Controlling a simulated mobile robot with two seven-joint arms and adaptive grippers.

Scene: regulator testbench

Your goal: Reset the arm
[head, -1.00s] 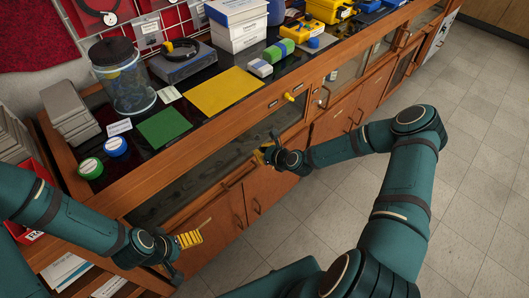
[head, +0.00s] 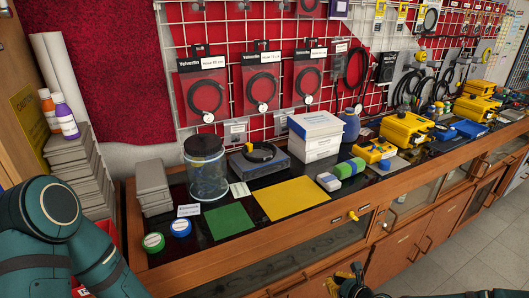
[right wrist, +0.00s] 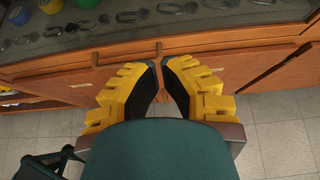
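My right gripper (right wrist: 159,66) shows in the right wrist view with two yellow-backed, black-padded fingers. It appears open, with nothing between the fingers, and points at the wooden cabinet fronts. In the head view only a bit of this gripper (head: 352,284) shows at the bottom edge, in front of the bench. My left arm (head: 45,225) fills the lower left of the head view as green links, and its gripper is out of frame.
The wooden bench (head: 262,256) carries a glass jar (head: 207,178), green mat (head: 229,220), yellow mat (head: 290,198), white boxes (head: 316,137) and yellow devices (head: 404,130). Grey trays (head: 78,168) are stacked at left. Clear floor (head: 468,265) lies at lower right.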

